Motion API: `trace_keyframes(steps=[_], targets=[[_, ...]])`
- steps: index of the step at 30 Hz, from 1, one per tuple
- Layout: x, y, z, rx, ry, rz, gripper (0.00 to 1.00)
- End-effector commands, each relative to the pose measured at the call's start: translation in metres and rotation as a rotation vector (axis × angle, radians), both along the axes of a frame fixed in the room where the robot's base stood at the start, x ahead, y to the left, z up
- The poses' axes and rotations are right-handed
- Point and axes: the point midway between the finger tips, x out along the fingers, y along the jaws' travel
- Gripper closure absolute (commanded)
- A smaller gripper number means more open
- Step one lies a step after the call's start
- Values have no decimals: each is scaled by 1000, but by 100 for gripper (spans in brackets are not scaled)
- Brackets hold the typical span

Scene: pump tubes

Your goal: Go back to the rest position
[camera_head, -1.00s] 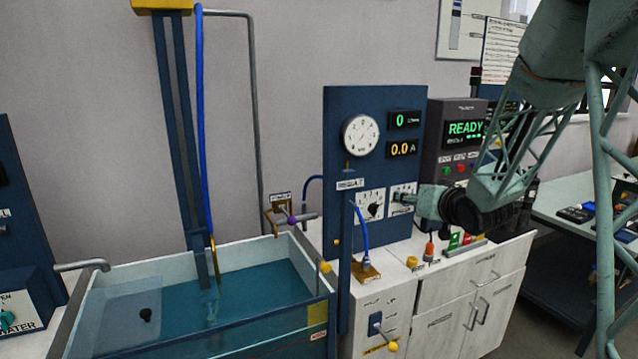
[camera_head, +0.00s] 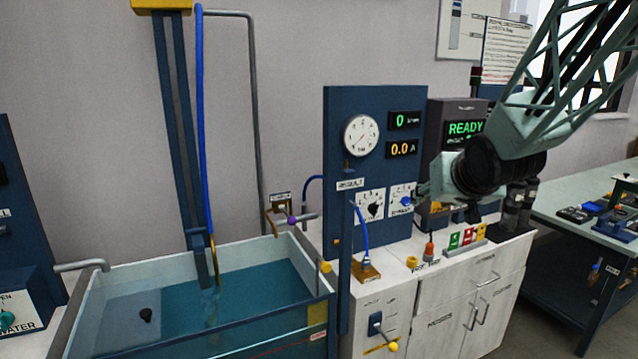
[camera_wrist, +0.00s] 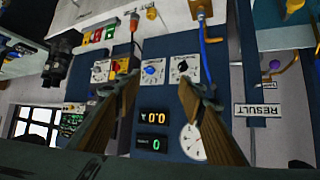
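My gripper (camera_head: 428,190) is in front of the right side of the blue upright panel (camera_head: 337,130). In the upside-down wrist view, its two brown fingers stand apart with nothing between them, so my gripper (camera_wrist: 158,84) is open and empty. The blue knob (camera_head: 406,201) shows between the fingers in the wrist view (camera_wrist: 152,70), with the gripper clear of it. The dark knob (camera_head: 373,209) on the neighbouring dial plate is also free.
A water tank (camera_head: 317,312) stands left of the white cabinet (camera_head: 440,320). A yellow-handled valve (camera_head: 392,345) sticks out from the cabinet front. A grey READY display box (camera_head: 464,108) stands behind my arm. A side table (camera_head: 565,190) with tools is at right.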

Motion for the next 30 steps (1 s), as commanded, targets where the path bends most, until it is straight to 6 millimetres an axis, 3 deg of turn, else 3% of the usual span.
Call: trace_keyframes(steps=[11,30], targets=[[-76,4,17,-34,101,-28,63],[-219,20,25,-56,288,-39,63]])
